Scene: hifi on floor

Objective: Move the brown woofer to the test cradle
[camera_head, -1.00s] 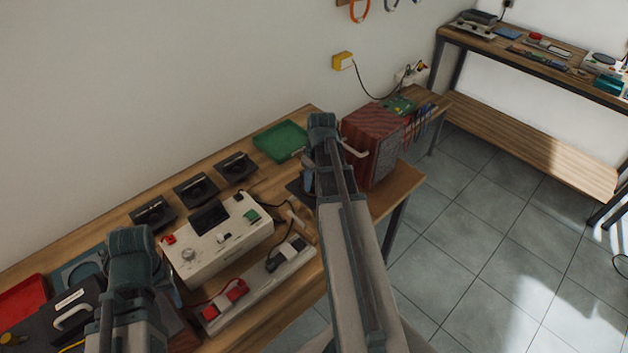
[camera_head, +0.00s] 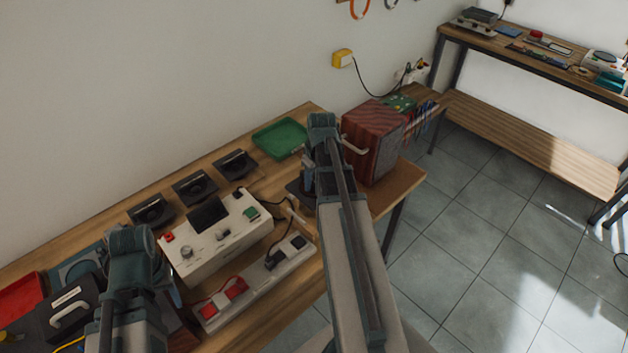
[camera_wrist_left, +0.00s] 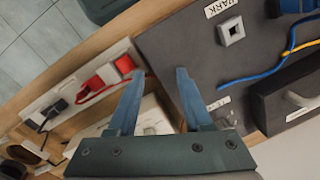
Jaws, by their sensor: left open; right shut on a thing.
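My right arm reaches over the right part of the workbench. A little of its gripper (camera_head: 307,178) shows beside the arm, above a dark square piece; its fingertips and what it grips are hidden behind the arm. I cannot pick out the brown woofer in either view. Three black slotted stands (camera_head: 195,187) stand in a row along the wall; I cannot tell whether one is the test cradle. My left gripper's fingers are hidden behind its wrist in the head view. In the left wrist view my left gripper (camera_wrist_left: 158,80) is open and empty, above the bench.
A white control box (camera_head: 215,242) and a power strip (camera_head: 255,285) fill the middle of the bench. A green tray (camera_head: 280,138) lies at the back. A wooden speaker box (camera_head: 372,140) stands at the right end. A dark panel (camera_wrist_left: 190,50) lies near my left gripper.

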